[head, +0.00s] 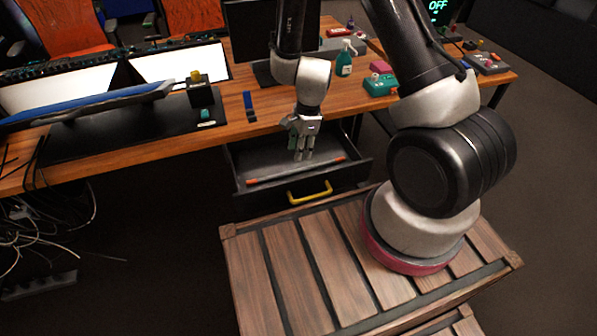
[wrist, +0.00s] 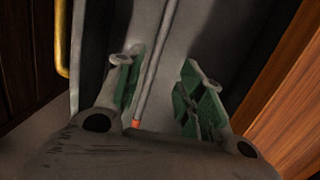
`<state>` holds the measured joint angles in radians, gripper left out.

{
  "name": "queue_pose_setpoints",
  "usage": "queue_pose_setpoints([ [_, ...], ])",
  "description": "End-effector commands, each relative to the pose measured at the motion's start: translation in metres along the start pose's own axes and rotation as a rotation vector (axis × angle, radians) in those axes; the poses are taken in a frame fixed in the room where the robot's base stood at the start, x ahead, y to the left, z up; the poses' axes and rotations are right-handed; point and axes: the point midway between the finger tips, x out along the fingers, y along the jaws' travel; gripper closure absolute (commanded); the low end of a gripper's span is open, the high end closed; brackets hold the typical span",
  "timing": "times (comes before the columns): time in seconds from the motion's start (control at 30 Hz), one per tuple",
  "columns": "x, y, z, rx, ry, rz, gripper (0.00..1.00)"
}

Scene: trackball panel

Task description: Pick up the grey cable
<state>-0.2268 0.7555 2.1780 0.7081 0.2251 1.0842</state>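The grey cable (head: 285,174) is a thin, straight length with orange ends, lying in the open drawer (head: 246,163). In the wrist view the cable (wrist: 156,68) runs up from an orange end between my two green-padded fingers. My gripper (head: 303,157) points down into the drawer, just behind the cable in the head view. In the wrist view my gripper (wrist: 160,88) is open, with a gap on both sides of the cable. I cannot tell how far the fingertips are above it. The fingers and palm hide little of the cable.
The drawer has a yellow handle (head: 310,192) in front. The wooden desk (head: 235,128) is just above and behind it. On the desk are a blue strip (head: 249,106), a joystick box (head: 199,92), a green spray bottle (head: 345,60) and a teal device (head: 380,86).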

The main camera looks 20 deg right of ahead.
Motion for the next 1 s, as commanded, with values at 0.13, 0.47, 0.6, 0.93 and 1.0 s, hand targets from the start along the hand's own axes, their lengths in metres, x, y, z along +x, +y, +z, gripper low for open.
queue_pose_setpoints([
  [0.13, 0.017, 0.001, -0.001, 0.028, 0.001, 0.002, 0.62],
  [0.47, 0.059, 0.006, -0.005, 0.026, 0.001, 0.004, 0.62],
  [0.6, 0.074, 0.005, -0.004, 0.023, 0.0, 0.003, 0.62],
  [0.93, 0.076, 0.005, -0.004, 0.02, 0.0, 0.002, 0.74],
  [1.0, 0.076, 0.005, -0.004, 0.02, 0.0, 0.002, 0.87],
])
